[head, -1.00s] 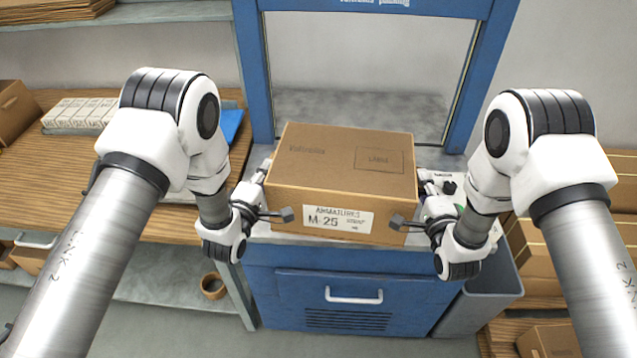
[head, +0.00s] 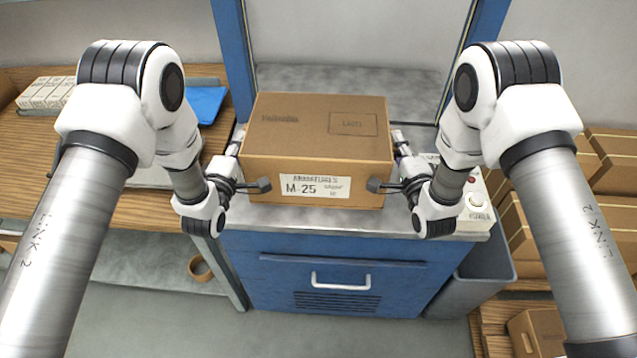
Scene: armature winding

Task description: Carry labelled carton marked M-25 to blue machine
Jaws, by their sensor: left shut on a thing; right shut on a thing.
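A brown carton (head: 300,128) with a white label reading ARMATURES M-25 is between my two grippers at the front of the blue machine (head: 335,270). My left gripper (head: 250,186) is shut on the carton's left side, with one finger showing at its front. My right gripper (head: 385,184) is shut on its right side in the same way. The carton looks level, over the machine's grey top. I cannot tell whether its bottom touches that top. The fingers behind the carton's sides are partly hidden.
A control panel with buttons (head: 472,205) sits on the machine's right front. A grey bin (head: 470,285) stands below it. Cartons (head: 535,240) are stacked at the right. A wooden bench (head: 120,205) with white boxes (head: 45,92) and a blue sheet (head: 207,104) is at the left.

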